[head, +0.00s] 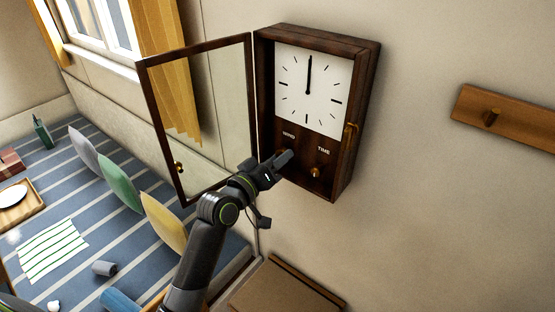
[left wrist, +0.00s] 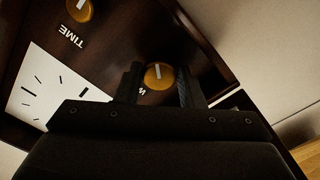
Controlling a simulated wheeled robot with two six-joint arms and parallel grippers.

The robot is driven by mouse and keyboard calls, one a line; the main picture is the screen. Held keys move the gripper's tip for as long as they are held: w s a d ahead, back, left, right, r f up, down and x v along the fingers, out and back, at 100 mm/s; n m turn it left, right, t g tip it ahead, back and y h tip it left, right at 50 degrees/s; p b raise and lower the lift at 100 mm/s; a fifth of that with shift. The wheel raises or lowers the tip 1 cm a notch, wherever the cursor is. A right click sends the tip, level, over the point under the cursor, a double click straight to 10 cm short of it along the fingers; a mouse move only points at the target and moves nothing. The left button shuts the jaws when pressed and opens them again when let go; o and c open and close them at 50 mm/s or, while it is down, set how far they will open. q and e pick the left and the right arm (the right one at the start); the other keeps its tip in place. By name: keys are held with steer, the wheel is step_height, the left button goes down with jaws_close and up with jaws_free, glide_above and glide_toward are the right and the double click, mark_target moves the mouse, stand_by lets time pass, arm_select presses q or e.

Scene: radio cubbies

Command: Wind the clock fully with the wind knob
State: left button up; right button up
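The wall clock (head: 313,92) has a dark wooden case, a white dial and both hands pointing up. Its glass door (head: 205,115) stands open to the left. The wind knob (left wrist: 159,76), round and amber with a pale mark, sits below the WIND label. The time knob (head: 315,172) is to its right; it also shows in the left wrist view (left wrist: 79,10). My left gripper (head: 284,158) is at the wind knob and hides it in the head view. In the left wrist view its fingers (left wrist: 158,86) stand apart on either side of the knob, with gaps showing. My right gripper is not seen.
A wooden peg rail (head: 510,118) is on the wall at right. A brown box-like top (head: 285,290) lies below the clock. A striped daybed (head: 85,200) with several cushions is at left.

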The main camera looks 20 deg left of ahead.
arm_select(q)
steer(key=o, duration=0.4)
steer(key=shift+c, duration=0.2)
steer(key=b+v, duration=0.2)
steer(key=v, duration=1.5)
steer(key=shift+s, duration=0.25)
steer(key=shift+a+r, duration=0.1)
